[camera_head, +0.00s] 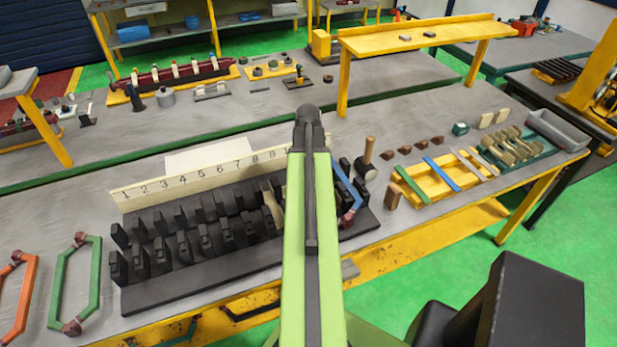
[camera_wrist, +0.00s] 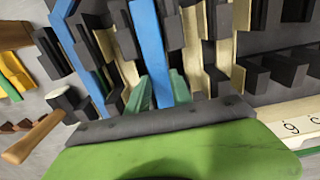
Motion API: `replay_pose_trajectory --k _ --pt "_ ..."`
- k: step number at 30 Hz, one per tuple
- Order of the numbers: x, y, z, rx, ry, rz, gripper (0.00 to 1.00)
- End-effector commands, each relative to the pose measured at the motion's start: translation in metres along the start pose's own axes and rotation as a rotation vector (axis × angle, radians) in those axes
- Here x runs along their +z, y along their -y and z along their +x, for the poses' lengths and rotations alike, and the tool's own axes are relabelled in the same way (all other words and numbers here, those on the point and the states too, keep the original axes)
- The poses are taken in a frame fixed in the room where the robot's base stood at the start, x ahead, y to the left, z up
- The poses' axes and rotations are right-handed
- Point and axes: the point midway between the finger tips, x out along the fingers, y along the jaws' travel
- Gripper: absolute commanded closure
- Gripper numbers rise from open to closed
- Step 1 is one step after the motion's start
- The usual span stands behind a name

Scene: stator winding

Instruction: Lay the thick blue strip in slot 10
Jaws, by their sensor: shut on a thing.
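The black slotted stator block (camera_head: 200,270) lies on the bench, with a cream number strip (camera_head: 185,183) along its back edge. In the head view my green arm hides my gripper and the middle of the block's right part. In the wrist view my gripper (camera_wrist: 160,92) has pale green fingers closed on a thick blue strip (camera_wrist: 150,45). The strip runs away from the fingers between rows of black teeth (camera_wrist: 172,30). Cream liners (camera_wrist: 243,40) show in slots beside it. I cannot tell which slot number is under the strip, or whether it touches the slot bottom.
A blue coil (camera_head: 346,184) sits at the block's right end. A mallet (camera_head: 367,160) stands beside it, and it also shows in the wrist view (camera_wrist: 35,138). Green (camera_head: 95,275) and orange (camera_head: 27,300) coils lie left.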

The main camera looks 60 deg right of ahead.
Motion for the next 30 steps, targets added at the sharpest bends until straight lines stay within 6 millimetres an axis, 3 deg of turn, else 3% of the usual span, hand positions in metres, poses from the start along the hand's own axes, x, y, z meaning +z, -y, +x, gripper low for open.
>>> replay_pose_trajectory --k 9,30 --pt "0.0002 -0.0004 0.0102 0.000 0.000 0.001 1.00" --pt "0.0004 -0.0010 0.0116 0.000 0.000 0.002 1.00"
